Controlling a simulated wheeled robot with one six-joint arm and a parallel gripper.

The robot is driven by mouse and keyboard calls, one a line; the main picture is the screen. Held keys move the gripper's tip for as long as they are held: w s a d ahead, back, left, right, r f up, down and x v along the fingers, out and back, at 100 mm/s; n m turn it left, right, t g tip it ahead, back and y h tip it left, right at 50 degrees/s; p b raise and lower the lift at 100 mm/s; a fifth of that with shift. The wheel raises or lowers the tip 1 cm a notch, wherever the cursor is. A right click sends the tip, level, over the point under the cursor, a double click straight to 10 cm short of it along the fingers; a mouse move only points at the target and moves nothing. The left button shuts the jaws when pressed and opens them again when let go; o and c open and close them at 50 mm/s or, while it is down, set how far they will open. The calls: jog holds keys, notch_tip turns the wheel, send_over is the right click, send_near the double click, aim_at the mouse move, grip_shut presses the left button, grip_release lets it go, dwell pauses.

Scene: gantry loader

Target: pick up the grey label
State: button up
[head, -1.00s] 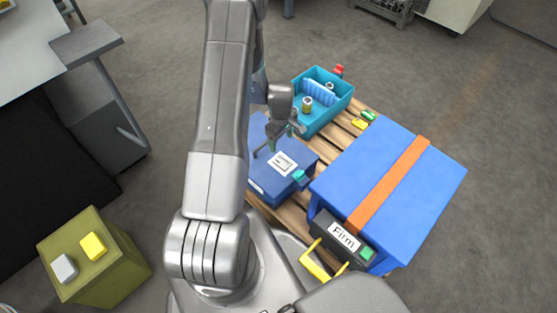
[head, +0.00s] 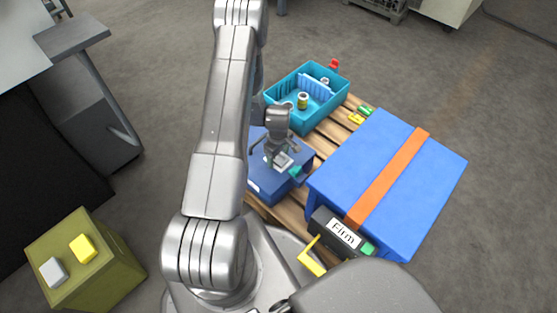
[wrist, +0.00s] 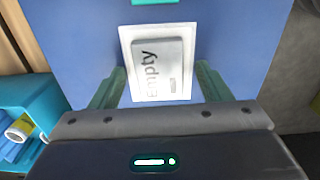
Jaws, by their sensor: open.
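The grey label (wrist: 165,66), printed "Empty", lies on a white sheet (wrist: 126,45) on top of a blue box (wrist: 85,40). In the head view the grey label (head: 281,164) is partly hidden by my gripper (head: 278,155). In the wrist view my gripper (wrist: 160,84) is open, its green fingers on the left and right of the label's near part. I see gaps between the fingers and the label. Whether the fingertips touch the box top cannot be told.
A teal bin (head: 285,117) with jars and a divider stands behind the box on a wooden pallet (head: 334,126). A large blue case (head: 347,165) with an orange strap stands at right. An olive box (head: 110,277) with a yellow and a pale block is at lower left.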

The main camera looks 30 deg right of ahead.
aim_at(278, 157)
jog(key=shift+c, duration=0.4)
jog(key=shift+r, duration=0.1)
jog(key=c, duration=1)
jog(key=shift+r, duration=0.1)
jog(key=shift+r+p, duration=2.4)
jog(key=shift+r, duration=4.5)
